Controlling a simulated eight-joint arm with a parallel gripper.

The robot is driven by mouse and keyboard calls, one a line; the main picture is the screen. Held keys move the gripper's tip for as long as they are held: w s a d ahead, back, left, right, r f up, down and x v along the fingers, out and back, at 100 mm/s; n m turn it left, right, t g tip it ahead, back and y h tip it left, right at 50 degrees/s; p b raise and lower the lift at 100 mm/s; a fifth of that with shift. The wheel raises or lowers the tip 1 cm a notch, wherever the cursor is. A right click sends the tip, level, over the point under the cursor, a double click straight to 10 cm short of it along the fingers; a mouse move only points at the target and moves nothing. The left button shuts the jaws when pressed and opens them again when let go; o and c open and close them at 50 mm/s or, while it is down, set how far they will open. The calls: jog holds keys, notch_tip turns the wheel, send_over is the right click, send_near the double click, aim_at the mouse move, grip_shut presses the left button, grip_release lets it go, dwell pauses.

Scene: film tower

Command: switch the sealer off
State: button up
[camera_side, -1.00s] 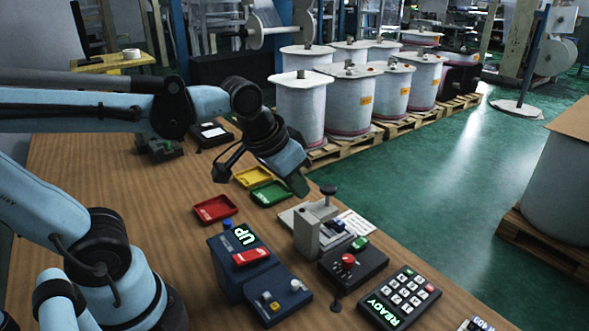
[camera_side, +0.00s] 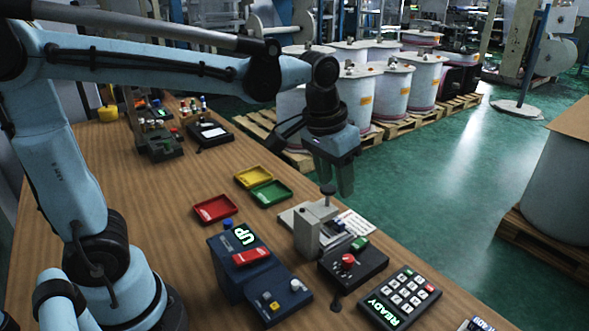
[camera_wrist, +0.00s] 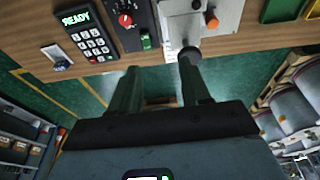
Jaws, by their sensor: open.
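No label in the frames tells me which unit is the sealer. A grey press (camera_side: 312,228) with a round black knob (camera_side: 328,189) stands on a light plate; the press also shows in the wrist view (camera_wrist: 181,28). Just in front of it is a black box (camera_side: 362,270) with a red knob (camera_side: 347,261) and a green switch (camera_side: 359,243); the red knob (camera_wrist: 126,20) and green switch (camera_wrist: 145,42) also show in the wrist view. My gripper (camera_side: 344,192) is open and empty, pointing down near the press's black knob, apparently above it. In the wrist view its fingers (camera_wrist: 158,70) are spread.
A blue unit showing "UP" (camera_side: 229,262) stands left of the press, and a keypad showing "READY" (camera_side: 401,296) right of the black box. Red (camera_side: 215,208), yellow (camera_side: 253,176) and green (camera_side: 271,193) trays lie behind. Large rolls on pallets (camera_side: 395,95) stand beyond the table.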

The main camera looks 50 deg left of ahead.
jog(key=g, duration=0.2)
send_over(358, 243)
jog(key=f, duration=0.2)
jog(key=shift+g, duration=0.3)
notch_tip(358, 243, down, 12)
jog(key=shift+f, duration=0.1)
